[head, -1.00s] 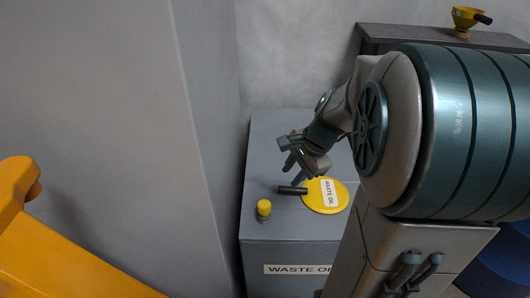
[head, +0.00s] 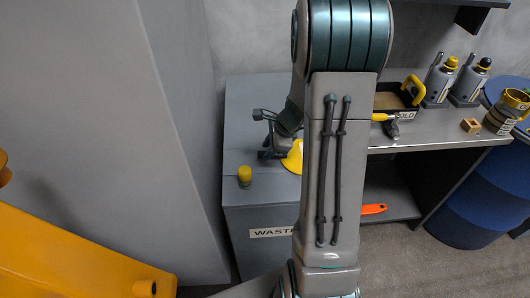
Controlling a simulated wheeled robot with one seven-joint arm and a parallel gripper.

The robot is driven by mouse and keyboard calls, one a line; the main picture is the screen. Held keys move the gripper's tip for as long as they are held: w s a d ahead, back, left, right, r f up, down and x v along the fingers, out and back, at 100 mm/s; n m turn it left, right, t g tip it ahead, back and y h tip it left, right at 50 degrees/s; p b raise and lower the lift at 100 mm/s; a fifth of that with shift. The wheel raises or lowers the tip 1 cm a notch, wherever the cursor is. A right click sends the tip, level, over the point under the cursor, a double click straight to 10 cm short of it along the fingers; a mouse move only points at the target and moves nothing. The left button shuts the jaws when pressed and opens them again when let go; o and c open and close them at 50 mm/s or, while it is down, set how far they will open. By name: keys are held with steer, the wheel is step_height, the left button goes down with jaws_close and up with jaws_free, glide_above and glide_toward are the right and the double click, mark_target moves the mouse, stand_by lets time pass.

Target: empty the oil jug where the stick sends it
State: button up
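My gripper (head: 268,143) is low over the grey waste oil bin (head: 240,110), right by the dark bar handle (head: 266,155) of its yellow lid (head: 292,159). The fingers overlap the handle in the picture. I cannot tell if they touch it or grip it. My arm hides most of the lid, which seems to lie on the bin's top. I cannot tell for sure which thing is the oil jug. A grey container with a yellow cap (head: 437,84) and one with a black cap (head: 470,84) stand on the bench, each with a thin upright rod.
The bench (head: 430,127) also holds a tray (head: 395,101) with a yellow handle, a hammer-like tool (head: 391,126), a small wooden block (head: 471,126) and a yellow-topped can (head: 500,121). Blue drums (head: 470,205) stand right. A yellow cap (head: 245,175) sits on the bin. A grey wall stands left.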

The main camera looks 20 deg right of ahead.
steer(key=shift+x, duration=1.45)
jaws_close()
steer(key=shift+r, duration=0.1)
